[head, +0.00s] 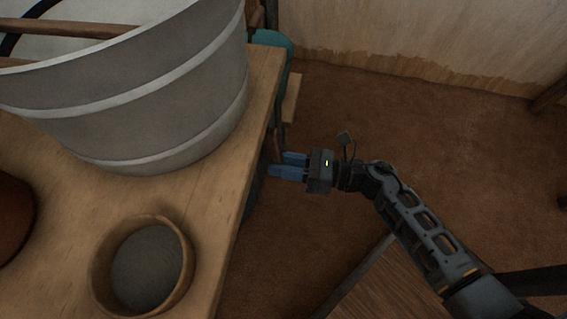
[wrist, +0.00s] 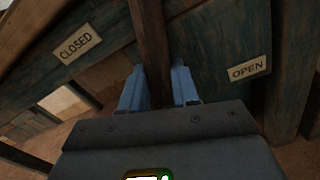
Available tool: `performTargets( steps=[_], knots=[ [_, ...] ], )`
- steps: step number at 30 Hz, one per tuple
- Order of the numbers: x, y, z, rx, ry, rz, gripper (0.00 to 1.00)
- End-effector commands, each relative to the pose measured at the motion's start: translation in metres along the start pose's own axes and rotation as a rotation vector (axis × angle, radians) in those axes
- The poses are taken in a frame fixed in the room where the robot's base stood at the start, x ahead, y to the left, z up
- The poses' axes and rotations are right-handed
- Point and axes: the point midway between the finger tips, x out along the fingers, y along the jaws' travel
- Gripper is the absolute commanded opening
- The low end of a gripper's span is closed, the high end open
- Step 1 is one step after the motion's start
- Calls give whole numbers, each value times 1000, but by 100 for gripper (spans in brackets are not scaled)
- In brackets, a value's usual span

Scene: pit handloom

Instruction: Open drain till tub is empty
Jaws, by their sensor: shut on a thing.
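The tub (head: 150,95), a grey vessel with paler bands, stands on the wooden table at the upper left of the head view. Its inside shows only in part, and I cannot tell the water level. My gripper (head: 281,165) is beside the table's right edge, below the tub's side. In the wrist view my gripper (wrist: 158,85) has its blue fingers on either side of a dark wooden lever (wrist: 150,35) and is shut on it. The lever stands between a CLOSED label (wrist: 75,43) on the left and an OPEN label (wrist: 248,69) on the right.
A round bowl (head: 179,284) with grey contents sits near the front of the wooden table (head: 60,240). A reddish-brown pot (head: 12,215) is at the left edge. Brown floor (head: 400,125) lies open to the right, with a dark wooden surface (head: 385,290) lower down.

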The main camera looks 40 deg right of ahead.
Motion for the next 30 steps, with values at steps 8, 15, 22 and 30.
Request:
performTargets(
  steps=[8,15,22,30],
  knots=[
    [0,-1,-1,-4,1,-2,0],
    [0,-1,-1,-4,1,-2,40],
    [0,-1,0,-4,0,-1,56],
    [-6,0,0,-3,1,-1,56]
  ],
)
